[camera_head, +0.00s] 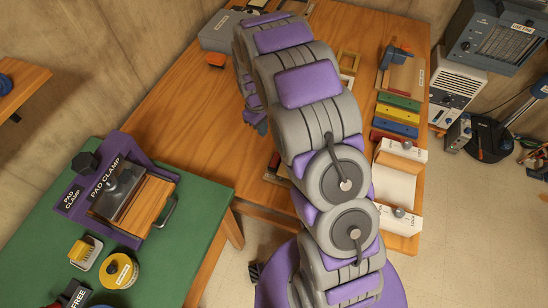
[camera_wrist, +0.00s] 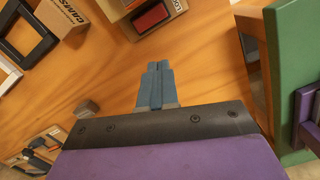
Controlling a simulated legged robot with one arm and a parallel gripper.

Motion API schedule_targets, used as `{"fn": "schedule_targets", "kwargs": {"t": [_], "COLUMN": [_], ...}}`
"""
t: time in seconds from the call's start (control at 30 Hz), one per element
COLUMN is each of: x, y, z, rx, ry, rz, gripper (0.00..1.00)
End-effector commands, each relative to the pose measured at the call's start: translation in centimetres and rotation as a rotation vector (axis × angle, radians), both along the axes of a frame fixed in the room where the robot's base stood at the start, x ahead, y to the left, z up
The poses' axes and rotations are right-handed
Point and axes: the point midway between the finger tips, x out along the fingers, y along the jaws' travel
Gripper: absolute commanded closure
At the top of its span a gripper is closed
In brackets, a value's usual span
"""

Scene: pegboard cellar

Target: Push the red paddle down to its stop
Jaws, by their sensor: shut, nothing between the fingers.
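The red paddle (camera_wrist: 152,17) appears as a red rectangular face in a dark surround on a wooden block with a white label, at the top of the wrist view. In the head view a small reddish part (camera_head: 274,163) shows at the table's near edge, mostly hidden behind my arm; it looks like the same unit. My gripper (camera_wrist: 158,68) has its blue-grey fingers together and empty. In the wrist view the fingertips point toward the wooden block, a short way apart in the picture; the height gap cannot be told.
A labelled wooden box (camera_wrist: 64,16) and a black frame (camera_wrist: 28,34) lie left of the block in the wrist view. A small block (camera_wrist: 87,108) sits left of my fingers. The green table (camera_head: 205,190) with the pad clamp (camera_head: 105,185) stands alongside. Bare wood surrounds my fingers.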

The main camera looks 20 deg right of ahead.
Motion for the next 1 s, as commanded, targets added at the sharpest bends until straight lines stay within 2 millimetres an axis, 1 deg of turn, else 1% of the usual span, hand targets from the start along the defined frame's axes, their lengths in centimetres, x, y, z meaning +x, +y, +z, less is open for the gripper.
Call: {"fn": "schedule_targets", "kwargs": {"t": [0.03, 0.1, 0.2, 0.3, 0.43, 1.0], "x": [0.1, 0.3, 0.4, 0.5, 0.4, 0.3], "y": [0.1, 0.2, 0.3, 0.3, 0.3, 0.3], "z": [1.1, 2.2, 3.3, 4.0, 4.3, 4.5], "rx": [0.0, 0.0, -0.001, 0.0, -0.001, -0.001], "ry": [-0.001, -0.001, -0.003, -0.001, 0.001, 0.001], "rz": [0.0, 0.0, 0.0, 0.0, 0.0, -0.002], "gripper": [1.0, 1.0, 1.0, 1.0, 1.0, 1.0]}}
